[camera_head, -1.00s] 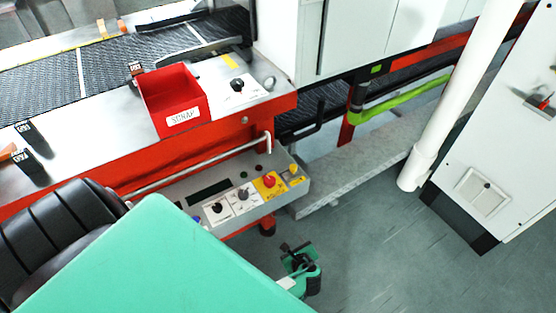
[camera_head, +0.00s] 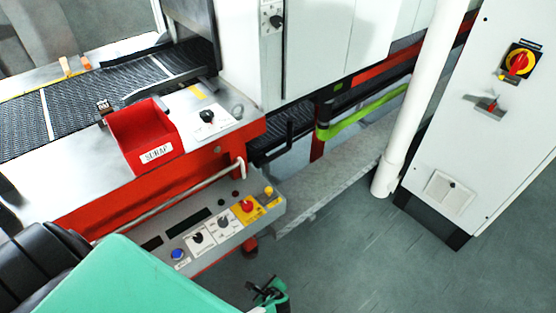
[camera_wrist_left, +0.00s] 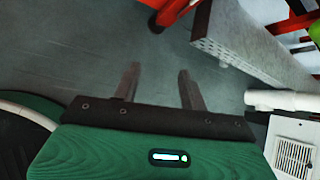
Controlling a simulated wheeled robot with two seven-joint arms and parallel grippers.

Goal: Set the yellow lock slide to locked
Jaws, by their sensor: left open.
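A red rotary switch (camera_head: 518,63) on a yellow and black plate sits high on the white cabinet at the right of the head view. A small yellow piece (camera_head: 502,77) shows at its lower left; I cannot tell for sure whether it is the lock slide, or its setting. My left gripper (camera_head: 266,291) is low in the head view, over the floor in front of the control panel and well away from the cabinet. In the left wrist view its two fingers (camera_wrist_left: 158,82) are apart with nothing between them. My right gripper is not in view.
The control panel (camera_head: 160,241) carries several knobs, a red button (camera_head: 247,206) and a yellow knob (camera_head: 269,191). A red scrap bin (camera_head: 136,134) stands beside the mesh belt (camera_head: 75,103). A white pipe (camera_head: 411,105) stands left of the cabinet (camera_head: 472,135). The floor (camera_head: 360,255) before it is clear.

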